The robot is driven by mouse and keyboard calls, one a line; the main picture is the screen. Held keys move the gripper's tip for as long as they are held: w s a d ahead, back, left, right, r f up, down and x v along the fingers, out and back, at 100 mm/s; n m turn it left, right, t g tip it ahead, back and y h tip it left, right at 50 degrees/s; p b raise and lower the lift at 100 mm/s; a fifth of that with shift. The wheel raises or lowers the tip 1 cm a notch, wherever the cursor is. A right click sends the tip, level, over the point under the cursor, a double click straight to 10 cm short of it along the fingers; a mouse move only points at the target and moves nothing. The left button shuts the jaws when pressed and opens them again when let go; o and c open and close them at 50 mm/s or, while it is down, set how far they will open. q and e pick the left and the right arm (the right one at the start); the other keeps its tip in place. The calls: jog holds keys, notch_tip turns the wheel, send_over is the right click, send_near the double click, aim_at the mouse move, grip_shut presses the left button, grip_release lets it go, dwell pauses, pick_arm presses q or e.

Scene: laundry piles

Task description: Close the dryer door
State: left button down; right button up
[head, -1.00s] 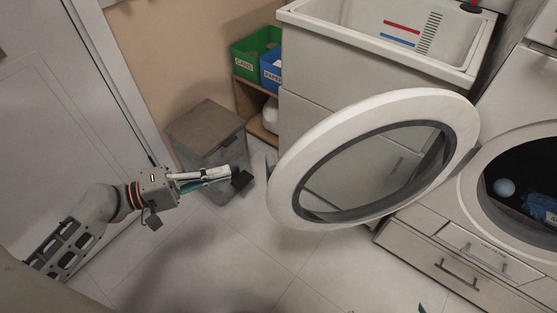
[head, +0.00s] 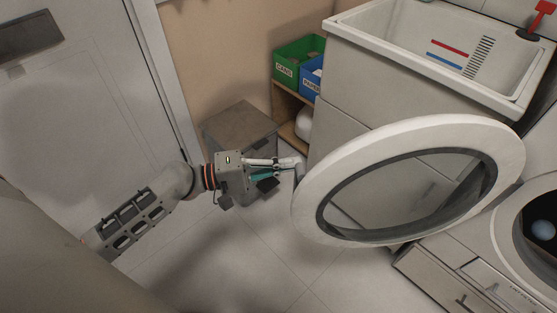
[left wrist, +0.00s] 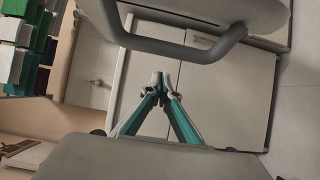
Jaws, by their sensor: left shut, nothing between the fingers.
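The dryer door (head: 318,188), a white ring around a round glass pane (head: 410,195), stands wide open in the head view. It is swung out to the left of the dryer's round opening (head: 508,240) at the right edge. My left gripper (head: 298,166) comes in from the left, with its tips beside the door's left rim. I cannot tell whether they touch it. In the left wrist view its teal fingers (left wrist: 162,84) meet at the tips, shut and empty. My right gripper is not in view.
A white sink cabinet (head: 350,95) stands behind the door. A grey lidded box (head: 240,125) and a shelf (head: 288,108) with a green bin (head: 296,62) and a blue bin (head: 312,80) stand behind the gripper. Floor is clear in front.

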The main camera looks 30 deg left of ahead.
pick_arm(q)
jog(key=shift+s+d, duration=0.2)
jog(key=shift+s, duration=0.5)
jog(key=shift+s+d, duration=0.2)
jog(key=shift+s, duration=0.5)
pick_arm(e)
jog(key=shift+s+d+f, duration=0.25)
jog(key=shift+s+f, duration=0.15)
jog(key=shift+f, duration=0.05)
pick_arm(q)
jog(key=shift+d, duration=0.1)
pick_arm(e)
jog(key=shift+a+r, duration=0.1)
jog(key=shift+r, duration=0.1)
